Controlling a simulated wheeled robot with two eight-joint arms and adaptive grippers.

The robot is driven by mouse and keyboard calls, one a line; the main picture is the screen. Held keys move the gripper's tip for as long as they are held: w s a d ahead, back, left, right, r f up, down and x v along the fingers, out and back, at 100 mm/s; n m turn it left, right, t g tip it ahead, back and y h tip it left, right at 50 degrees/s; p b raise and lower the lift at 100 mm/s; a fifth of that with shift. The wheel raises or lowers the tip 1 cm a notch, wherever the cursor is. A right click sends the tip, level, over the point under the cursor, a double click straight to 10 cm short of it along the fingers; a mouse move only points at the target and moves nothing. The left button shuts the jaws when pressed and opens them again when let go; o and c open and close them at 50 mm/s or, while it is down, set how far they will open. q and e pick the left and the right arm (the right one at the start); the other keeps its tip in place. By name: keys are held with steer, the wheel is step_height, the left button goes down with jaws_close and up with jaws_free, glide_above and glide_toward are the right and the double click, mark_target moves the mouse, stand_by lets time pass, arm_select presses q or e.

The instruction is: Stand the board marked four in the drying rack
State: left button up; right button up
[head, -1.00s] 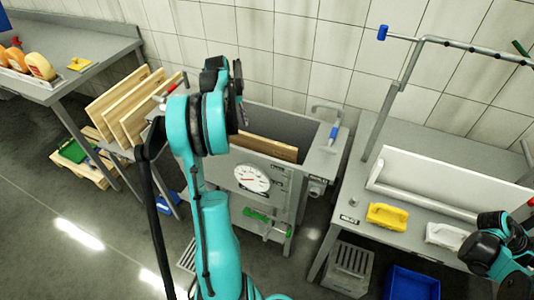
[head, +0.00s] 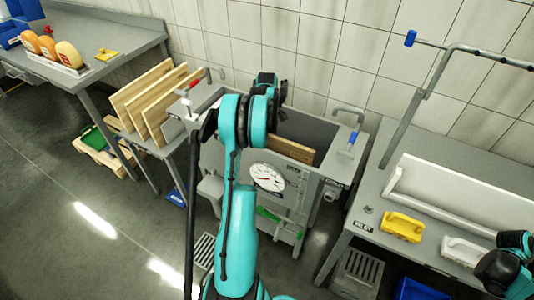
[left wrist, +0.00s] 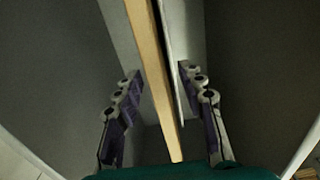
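A wooden board (head: 291,149) stands on edge in the grey tank (head: 335,163) with the dial, its top edge showing. I cannot read a mark on it. My left arm reaches over the tank and hides part of it; its fingers are hidden in the head view. In the left wrist view, my left gripper (left wrist: 159,76) is open. Its fingers stand apart on either side of the board (left wrist: 152,60), seen edge-on, with gaps showing. Several wooden boards (head: 140,92) stand upright, leaning, on a stand left of the tank. My right gripper is out of view; only part of that arm shows.
A grey worktop (head: 385,254) at right holds a yellow-handled brush (head: 402,226), a white one (head: 465,250) and a long white trough (head: 450,205). A bent pipe (head: 410,105) rises above it. Bottles (head: 67,54) stand on the left table.

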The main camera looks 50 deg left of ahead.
arm_select(q)
steer(key=f, duration=0.5)
steer(key=shift+w+a+f, duration=0.15)
steer(key=shift+w+f, duration=0.05)
steer(key=shift+r, duration=0.1)
jaws_close()
